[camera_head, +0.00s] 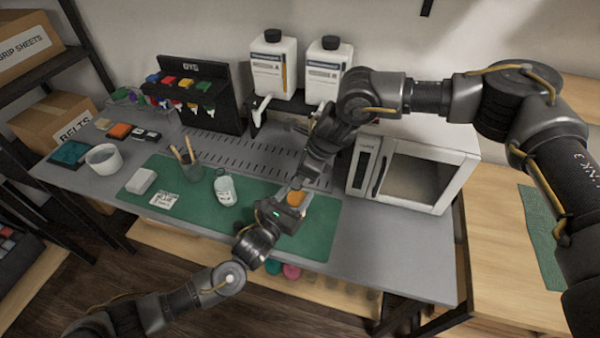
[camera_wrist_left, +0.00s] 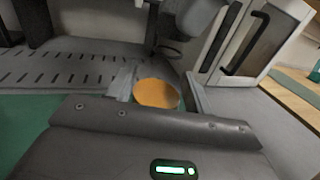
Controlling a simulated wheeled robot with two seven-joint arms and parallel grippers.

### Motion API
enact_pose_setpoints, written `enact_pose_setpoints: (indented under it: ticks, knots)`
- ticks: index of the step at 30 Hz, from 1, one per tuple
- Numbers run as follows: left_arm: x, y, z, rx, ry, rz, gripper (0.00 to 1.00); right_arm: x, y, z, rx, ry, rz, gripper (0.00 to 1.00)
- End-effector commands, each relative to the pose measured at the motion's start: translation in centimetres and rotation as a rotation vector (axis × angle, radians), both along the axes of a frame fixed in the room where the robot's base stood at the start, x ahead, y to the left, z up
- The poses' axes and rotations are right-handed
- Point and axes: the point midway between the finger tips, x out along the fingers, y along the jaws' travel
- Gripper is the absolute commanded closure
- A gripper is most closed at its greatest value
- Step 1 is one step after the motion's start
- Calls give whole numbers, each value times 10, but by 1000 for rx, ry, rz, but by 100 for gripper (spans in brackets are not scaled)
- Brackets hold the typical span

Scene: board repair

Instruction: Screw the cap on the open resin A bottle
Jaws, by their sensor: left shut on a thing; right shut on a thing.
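In the head view, an orange round thing (camera_head: 296,198), which looks like a cap, sits between my two grippers over the front right of the green mat. It shows as a flat orange disc in the left wrist view (camera_wrist_left: 156,94). My left gripper (camera_head: 299,203) is shut with its fingers at the disc's sides. My right gripper (camera_head: 298,184) comes down from above and is shut at its far side. The jaws hide most of what they hold, and any bottle below cannot be seen. A small clear bottle (camera_head: 225,190) with a pale top stands on the mat; its label is unreadable.
A cup with sticks (camera_head: 191,168), a white block (camera_head: 141,181) and a label card (camera_head: 165,199) are on the green mat (camera_head: 255,220). A white oven (camera_head: 415,175) stands close on the right. Two white jugs (camera_head: 272,65) (camera_head: 325,70) stand behind.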

Motion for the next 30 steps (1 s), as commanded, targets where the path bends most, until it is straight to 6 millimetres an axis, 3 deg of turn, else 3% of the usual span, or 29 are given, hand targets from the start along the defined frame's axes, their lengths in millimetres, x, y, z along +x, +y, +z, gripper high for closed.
enact_pose_setpoints:
  ticks: [9,10,14,17,30]
  knots:
    - [0,0,0,0,0,0,89,0,0,-6,0,0,0,96]
    - [0,0,0,0,0,0,100,0,0,-7,0,-1,0,96]
    - [0,0,0,0,0,0,100,-1,1,-7,-2,2,-46,96]
    - [0,0,0,0,0,0,100,-4,2,-8,-4,4,-189,96]
    - [0,0,0,0,0,1,100,-7,10,-7,-7,-1,-1098,96]
